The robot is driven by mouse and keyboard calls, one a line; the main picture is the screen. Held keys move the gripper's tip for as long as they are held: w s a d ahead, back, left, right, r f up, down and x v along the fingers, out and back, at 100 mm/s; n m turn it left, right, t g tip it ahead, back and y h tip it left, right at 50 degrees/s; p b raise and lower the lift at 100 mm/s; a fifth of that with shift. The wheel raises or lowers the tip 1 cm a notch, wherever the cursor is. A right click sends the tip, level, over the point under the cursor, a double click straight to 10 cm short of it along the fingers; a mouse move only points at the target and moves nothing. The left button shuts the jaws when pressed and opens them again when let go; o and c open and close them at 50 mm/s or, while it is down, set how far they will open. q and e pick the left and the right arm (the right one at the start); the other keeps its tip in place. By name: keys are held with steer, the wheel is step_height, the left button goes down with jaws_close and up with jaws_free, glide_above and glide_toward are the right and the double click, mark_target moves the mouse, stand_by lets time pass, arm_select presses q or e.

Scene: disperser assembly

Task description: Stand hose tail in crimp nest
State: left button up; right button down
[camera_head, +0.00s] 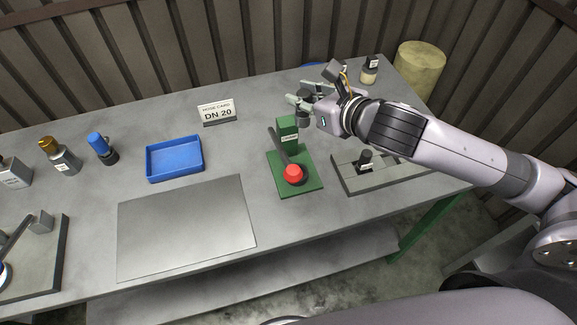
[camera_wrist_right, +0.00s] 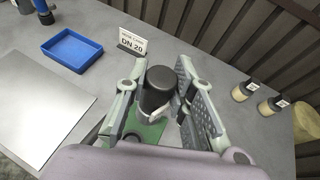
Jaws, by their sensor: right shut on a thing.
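My right gripper (camera_head: 303,103) is shut on a dark cylindrical piece (camera_head: 302,117), probably the hose tail. It hangs from the fingers above the back of the table. In the right wrist view, the dark rounded piece (camera_wrist_right: 158,90) lies between the two fingers, with a light grey part below it. A green press (camera_head: 288,132) with a dark lever and a red knob (camera_head: 293,174) stands in front of and left of the gripper. Its green base also shows below the piece in the wrist view (camera_wrist_right: 150,131). I cannot make out the nest clearly. My left gripper is not in view.
A grey plate (camera_head: 402,172) with a black labelled block (camera_head: 365,160) lies to the right. A blue tray (camera_head: 174,158), a DN 20 card (camera_head: 217,111) and a grey mat (camera_head: 186,228) are left of the press. Bottles stand far left; a labelled jar (camera_head: 370,71) stands at the back right.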

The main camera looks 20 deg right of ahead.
mark_target(301, 123)
steer(key=shift+n+y, duration=0.3)
steer(key=f, duration=0.4)
steer(key=s+a+f, duration=0.1)
steer(key=f, duration=0.1)
step_height(301, 123, down, 14)
steer(key=shift+w+r, duration=0.1)
steer(key=shift+r, duration=0.05)
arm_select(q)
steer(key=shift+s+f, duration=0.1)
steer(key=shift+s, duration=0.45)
arm_select(e)
steer(key=c, duration=1.8)
jaws_free()
steer(key=shift+f, duration=0.2)
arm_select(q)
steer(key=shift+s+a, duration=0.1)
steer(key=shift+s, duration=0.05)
arm_select(e)
steer(key=o, duration=0.4)
steer(key=shift+o, duration=0.2)
steer(key=shift+r, duration=0.1)
